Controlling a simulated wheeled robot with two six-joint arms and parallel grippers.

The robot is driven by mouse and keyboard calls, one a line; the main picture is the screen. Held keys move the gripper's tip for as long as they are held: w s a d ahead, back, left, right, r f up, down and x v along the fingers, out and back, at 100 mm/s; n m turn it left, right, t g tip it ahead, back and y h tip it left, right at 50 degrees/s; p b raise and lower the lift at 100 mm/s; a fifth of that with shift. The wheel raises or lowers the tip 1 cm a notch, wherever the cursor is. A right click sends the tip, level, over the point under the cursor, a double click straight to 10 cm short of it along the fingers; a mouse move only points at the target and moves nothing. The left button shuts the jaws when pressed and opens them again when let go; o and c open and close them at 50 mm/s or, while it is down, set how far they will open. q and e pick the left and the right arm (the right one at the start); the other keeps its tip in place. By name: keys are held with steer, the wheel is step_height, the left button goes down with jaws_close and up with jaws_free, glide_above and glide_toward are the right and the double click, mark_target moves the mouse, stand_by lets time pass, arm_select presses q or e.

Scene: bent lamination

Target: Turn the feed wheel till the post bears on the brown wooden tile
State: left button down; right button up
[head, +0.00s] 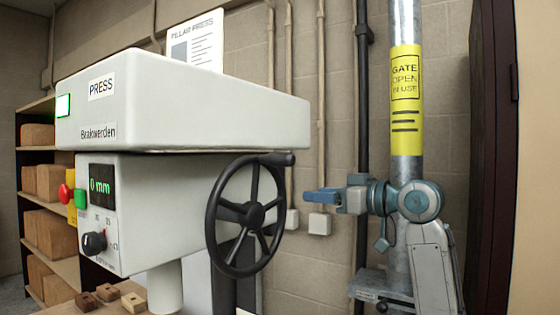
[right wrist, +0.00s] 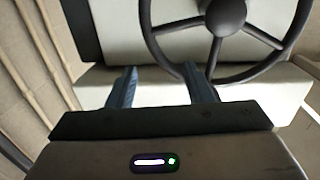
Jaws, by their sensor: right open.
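The black feed wheel (head: 248,211) stands on the right side of the press, with a handle knob at its upper right. My right gripper (head: 312,196) is to the right of the wheel, apart from it in the head view. In the right wrist view the open gripper (right wrist: 160,82) has nothing between its fingers, and the wheel's rim (right wrist: 165,50) appears close to its right fingertip. My left gripper is out of view.
The press head (head: 200,110) has a green display (head: 102,185) reading 0 mm, a red button (head: 65,193) and a black knob (head: 94,243). A shelf of wooden blocks (head: 50,235) is at left.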

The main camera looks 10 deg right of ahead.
mark_target(293, 161)
steer(key=s+a+r+n+y, duration=0.1)
steer(key=s+a+r+n, duration=0.15)
steer(key=s+r, duration=0.5)
steer(key=shift+n+g, duration=0.3)
steer(key=shift+n, duration=0.05)
steer(key=p+x, duration=0.5)
steer(key=x, duration=0.3)
steer(key=shift+w+a+r, duration=0.1)
steer(key=shift+w+a, duration=0.05)
steer(key=shift+a, duration=0.15)
steer(key=shift+w+a, duration=0.3)
steer(key=shift+w, duration=0.15)
jaws_close()
